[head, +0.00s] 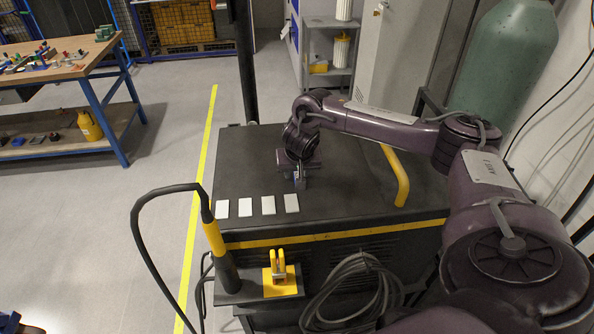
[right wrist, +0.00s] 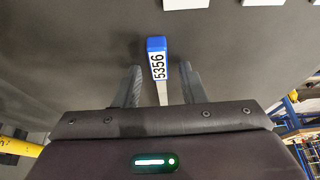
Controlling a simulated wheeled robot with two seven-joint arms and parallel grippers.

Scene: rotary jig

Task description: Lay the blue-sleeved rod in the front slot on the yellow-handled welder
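The welder (head: 340,165) is a dark cabinet with a yellow stripe and a yellow handle (head: 398,178) on its right side. The blue-sleeved rod (right wrist: 157,58) is marked 5356 in the right wrist view. Its blue end points away from the palm and its thin grey shaft runs back between the fingers. My right gripper (head: 300,184) is low over the welder top. In the right wrist view (right wrist: 160,85) its fingers are open on either side of the rod, with gaps to it. I cannot make out the rod in the head view, nor tell the front slot for certain.
Several white plates (head: 245,207) lie in a row near the welder's front edge. A yellow forked holder (head: 280,270) and a torch with a yellow sleeve (head: 214,238) stand on the front ledge. Coiled cable (head: 350,290) hangs in front. A gas cylinder (head: 508,60) stands behind right.

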